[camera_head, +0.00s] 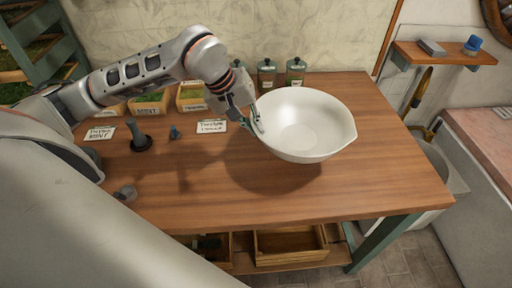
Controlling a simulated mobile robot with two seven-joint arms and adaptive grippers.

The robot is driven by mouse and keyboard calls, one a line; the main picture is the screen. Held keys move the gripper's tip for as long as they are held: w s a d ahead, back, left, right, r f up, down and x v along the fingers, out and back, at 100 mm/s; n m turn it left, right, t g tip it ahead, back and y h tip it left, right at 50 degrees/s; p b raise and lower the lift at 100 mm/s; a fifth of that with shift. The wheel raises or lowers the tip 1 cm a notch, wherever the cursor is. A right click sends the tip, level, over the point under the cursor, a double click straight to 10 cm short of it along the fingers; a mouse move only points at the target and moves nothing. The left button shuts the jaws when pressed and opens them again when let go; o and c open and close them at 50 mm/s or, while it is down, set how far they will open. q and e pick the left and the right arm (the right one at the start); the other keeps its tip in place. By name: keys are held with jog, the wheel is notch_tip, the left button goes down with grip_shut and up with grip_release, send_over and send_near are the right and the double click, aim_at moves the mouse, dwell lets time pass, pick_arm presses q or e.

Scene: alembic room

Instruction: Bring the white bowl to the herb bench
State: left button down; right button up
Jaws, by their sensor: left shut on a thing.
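The white bowl (312,122) is large, with a spout-like point on its right rim. It appears above the wooden top of the bench (385,185), with a dark shadow on the wood below it. My left gripper (256,122) reaches in from the left and is shut on the bowl's left rim. The bowl looks roughly level. Label cards, one reading "MINT" (100,133) and another (211,127), lie on the bench. My right gripper does not show.
Small boxes of herbs (150,102) and green jars (295,72) stand along the back of the bench. A dark stamp-like object (140,140) stands at the left. The right part of the bench top is clear.

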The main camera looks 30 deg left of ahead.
pick_arm(q)
jog(key=shift+w+f, duration=0.1)
jog(key=shift+f, duration=4.15)
jog(key=c, duration=2.2)
grip_release()
jog(key=shift+f, duration=0.1)
jog(key=v, duration=1.2)
jog(key=shift+b, duration=0.4)
